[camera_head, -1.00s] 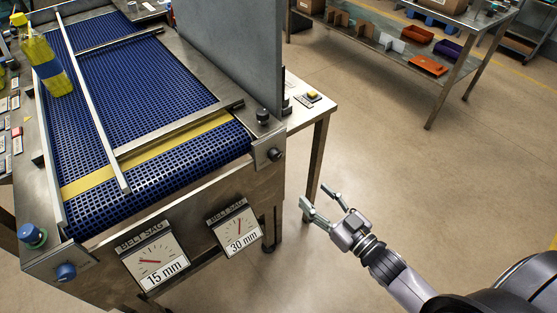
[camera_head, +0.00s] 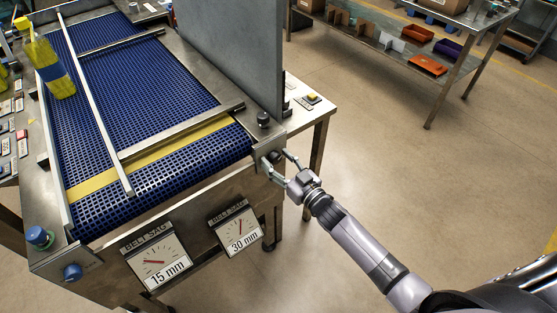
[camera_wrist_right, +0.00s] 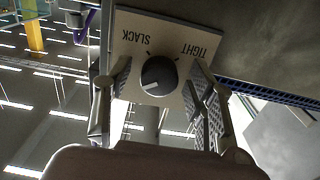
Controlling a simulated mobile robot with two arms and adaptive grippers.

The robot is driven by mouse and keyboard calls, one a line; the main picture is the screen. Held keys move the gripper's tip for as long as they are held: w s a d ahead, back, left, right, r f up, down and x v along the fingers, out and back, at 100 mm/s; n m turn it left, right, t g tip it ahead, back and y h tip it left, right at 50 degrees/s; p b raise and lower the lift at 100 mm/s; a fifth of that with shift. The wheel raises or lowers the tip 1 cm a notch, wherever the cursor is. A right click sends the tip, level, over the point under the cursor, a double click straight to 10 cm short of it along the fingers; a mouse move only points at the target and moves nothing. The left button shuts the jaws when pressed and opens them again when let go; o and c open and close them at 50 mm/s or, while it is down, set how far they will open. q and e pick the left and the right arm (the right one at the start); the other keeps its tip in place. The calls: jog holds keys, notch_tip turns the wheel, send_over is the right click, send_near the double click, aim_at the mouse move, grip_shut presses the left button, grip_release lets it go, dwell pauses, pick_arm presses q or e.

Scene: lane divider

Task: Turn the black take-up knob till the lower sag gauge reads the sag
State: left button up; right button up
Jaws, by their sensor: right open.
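The black take-up knob (camera_head: 275,157) is on the near right corner plate of the conveyor. In the right wrist view the knob (camera_wrist_right: 159,73) sits on a plate marked SLACK and TIGHT, upside down, with its white mark toward the lower left. My right gripper (camera_head: 279,161) is open, its fingers on either side of the knob; contact cannot be made out. Two belt sag gauges hang on the front: one (camera_head: 155,258) labelled 15 mm, needle leaning left, and one (camera_head: 238,229) labelled 30 mm, needle near upright. My left gripper is out of view.
A blue side knob (camera_head: 72,271) and a blue top knob (camera_head: 39,237) are at the left corner. Another black knob (camera_head: 263,119) stands on top, near the grey upright panel (camera_head: 235,50).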

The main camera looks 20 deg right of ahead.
jog(key=c, duration=1.1)
jog(key=shift+c, duration=0.2)
jog(key=shift+n, duration=0.4)
jog(key=n+b, duration=0.1)
jog(key=n, duration=0.2)
jog(key=shift+f+n, duration=0.1)
jog(key=shift+n, duration=0.3)
jog(key=n+b, duration=0.1)
jog(key=n, duration=0.3)
jog(key=n+b, duration=0.1)
jog(key=n, duration=0.4)
jog(key=shift+d, duration=0.1)
jog(key=n+b, duration=0.1)
jog(key=n, duration=0.3)
jog(key=shift+b, duration=0.3)
